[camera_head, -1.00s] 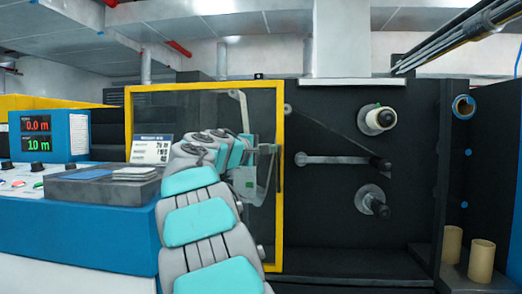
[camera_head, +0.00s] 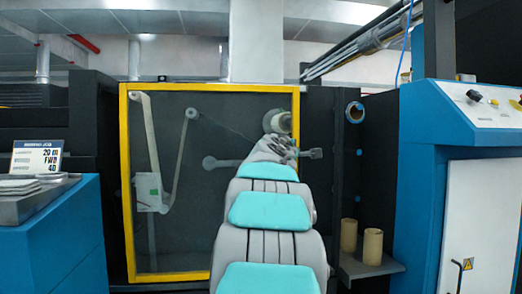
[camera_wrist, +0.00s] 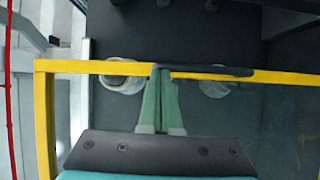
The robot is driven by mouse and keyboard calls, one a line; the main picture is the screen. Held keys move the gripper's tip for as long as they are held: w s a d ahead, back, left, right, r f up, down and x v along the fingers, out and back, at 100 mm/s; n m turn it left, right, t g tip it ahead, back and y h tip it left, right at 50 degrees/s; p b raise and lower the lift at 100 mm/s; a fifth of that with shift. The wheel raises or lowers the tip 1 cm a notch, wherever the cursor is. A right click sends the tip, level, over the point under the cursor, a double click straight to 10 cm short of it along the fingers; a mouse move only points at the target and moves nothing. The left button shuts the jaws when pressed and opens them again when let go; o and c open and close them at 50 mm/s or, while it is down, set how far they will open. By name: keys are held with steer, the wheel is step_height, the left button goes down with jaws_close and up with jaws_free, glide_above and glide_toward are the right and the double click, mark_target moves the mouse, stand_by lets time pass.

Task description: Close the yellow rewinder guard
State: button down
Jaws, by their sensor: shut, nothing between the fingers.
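The yellow rewinder guard (camera_head: 210,88) is a clear panel in a yellow frame. My gripper (camera_head: 311,153) is at the guard's right edge, partly hidden by my own arm. In the wrist view my gripper (camera_wrist: 162,70) has its pale green fingers together, their tips at the yellow frame bar (camera_wrist: 100,67) beside a dark handle strip (camera_wrist: 215,71). I cannot tell whether they touch it.
A blue cabinet with a control panel (camera_head: 485,106) stands at the right. Cardboard cores (camera_head: 349,235) stand on a low shelf right of the guard. A blue console (camera_head: 55,235) with a display sign (camera_head: 36,158) is at the left.

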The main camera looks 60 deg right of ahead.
steer(key=s+d+p, duration=0.4)
steer(key=s+d, duration=0.4)
steer(key=s, duration=0.2)
steer(key=shift+d, duration=0.35)
steer(key=shift+s, duration=0.1)
steer(key=a+b, duration=0.4)
steer(key=a, duration=0.9)
steer(key=shift+w+r+b, duration=0.25)
steer(key=shift+b, duration=0.1)
steer(key=shift+a, duration=0.1)
